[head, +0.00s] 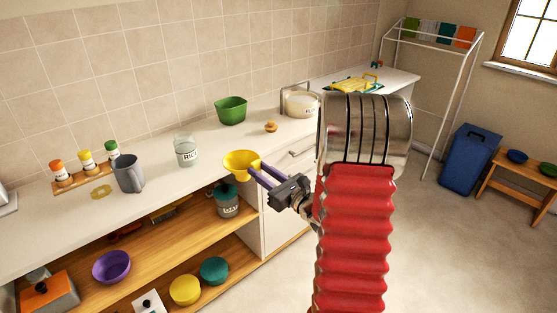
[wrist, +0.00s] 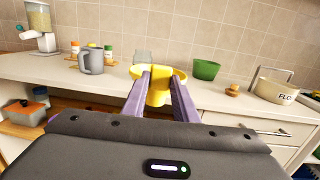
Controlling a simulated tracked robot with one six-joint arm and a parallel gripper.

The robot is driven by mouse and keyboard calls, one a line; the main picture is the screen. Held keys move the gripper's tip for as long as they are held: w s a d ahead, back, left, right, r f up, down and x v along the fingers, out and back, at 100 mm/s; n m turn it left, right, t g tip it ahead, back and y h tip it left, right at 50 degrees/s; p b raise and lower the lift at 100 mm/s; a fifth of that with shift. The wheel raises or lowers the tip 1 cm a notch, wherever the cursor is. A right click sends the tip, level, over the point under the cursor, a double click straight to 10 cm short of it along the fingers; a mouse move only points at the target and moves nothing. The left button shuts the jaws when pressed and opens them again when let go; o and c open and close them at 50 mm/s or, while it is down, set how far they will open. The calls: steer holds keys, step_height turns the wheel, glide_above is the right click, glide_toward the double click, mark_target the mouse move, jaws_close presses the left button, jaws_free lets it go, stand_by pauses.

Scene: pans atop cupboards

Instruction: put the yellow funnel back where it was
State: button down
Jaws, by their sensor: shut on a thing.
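The yellow funnel (head: 241,162) is held between the purple fingers of my gripper (head: 257,172), at the front edge of the white counter (head: 215,150). In the wrist view the funnel (wrist: 159,92) sits between the two fingertips (wrist: 160,80), its wide rim showing beyond them. My gripper is shut on it. I cannot tell whether the funnel touches the counter or hangs just in front of it.
The counter holds a grey jug (head: 129,174), a rice jar (head: 186,151), a green bowl (head: 231,110), a flour pot (head: 300,103) and a spice rack (head: 86,178). The open shelves below hold a purple bowl (head: 111,267), a yellow bowl (head: 185,289) and a teal-lidded jar (head: 227,200).

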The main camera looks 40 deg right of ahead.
steer(key=a+f+n+y, duration=0.1)
steer(key=a+f+y, duration=0.1)
steer(key=a+f, duration=0.3)
steer(key=s+a+f+n+g+y, duration=0.1)
steer(key=a+f, duration=0.5)
steer(key=a, duration=0.8)
steer(key=a+f+n+g+y, duration=0.1)
steer(key=a+f+y, duration=0.3)
steer(key=a, duration=0.5)
steer(key=shift+s+a+f+n, duration=0.2)
steer(key=shift+s+f+n, duration=0.1)
steer(key=shift+f+n, duration=0.5)
